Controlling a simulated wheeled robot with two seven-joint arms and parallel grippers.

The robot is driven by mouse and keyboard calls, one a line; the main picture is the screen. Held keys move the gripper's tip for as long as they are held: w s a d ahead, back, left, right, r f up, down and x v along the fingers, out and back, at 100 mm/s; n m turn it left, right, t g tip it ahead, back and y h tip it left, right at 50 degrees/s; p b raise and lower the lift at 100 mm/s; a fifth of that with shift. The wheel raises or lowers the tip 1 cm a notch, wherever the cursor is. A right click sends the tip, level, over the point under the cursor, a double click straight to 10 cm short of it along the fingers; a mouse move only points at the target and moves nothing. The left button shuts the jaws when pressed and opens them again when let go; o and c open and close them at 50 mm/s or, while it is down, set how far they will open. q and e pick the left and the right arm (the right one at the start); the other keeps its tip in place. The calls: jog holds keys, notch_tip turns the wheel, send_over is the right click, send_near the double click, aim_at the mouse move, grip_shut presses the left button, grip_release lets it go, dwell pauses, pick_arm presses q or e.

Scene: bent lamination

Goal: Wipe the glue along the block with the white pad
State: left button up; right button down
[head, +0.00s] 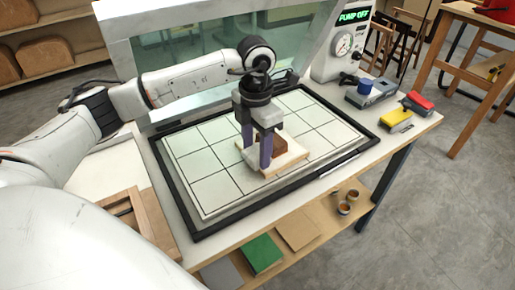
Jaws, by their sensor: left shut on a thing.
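My left gripper (257,150) points down over the gridded white board, its two purple fingers shut on a small white pad (250,158). The pad is low, close to a pale wooden block (284,163) that lies on the board. A darker brown piece (276,140) shows behind the fingers, on or against the pale block. The fingers partly hide the pad and the brown piece. I cannot make out any glue, nor whether the pad touches the block. My right gripper is out of view.
The gridded board (205,160) has a black frame (190,215) and is mostly clear. A clear-panelled lid (190,50) stands raised behind it. A gauge box reading PUMP OFF (341,45), a blue item (365,87) and yellow (396,117) and red (418,101) items are at right.

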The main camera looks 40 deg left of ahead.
pick_arm(q)
jog(key=shift+s+a+r+p, duration=0.1)
jog(key=shift+s+r+p, duration=0.2)
jog(key=shift+r, duration=0.3)
jog(key=shift+s+a+r+p, duration=0.1)
jog(key=shift+s+r+p, duration=0.15)
jog(key=shift+r, duration=0.3)
notch_tip(320, 180, up, 2)
jog(key=shift+w+r+p, duration=0.1)
jog(key=shift+p, duration=0.55)
jog(key=shift+r, duration=2.35)
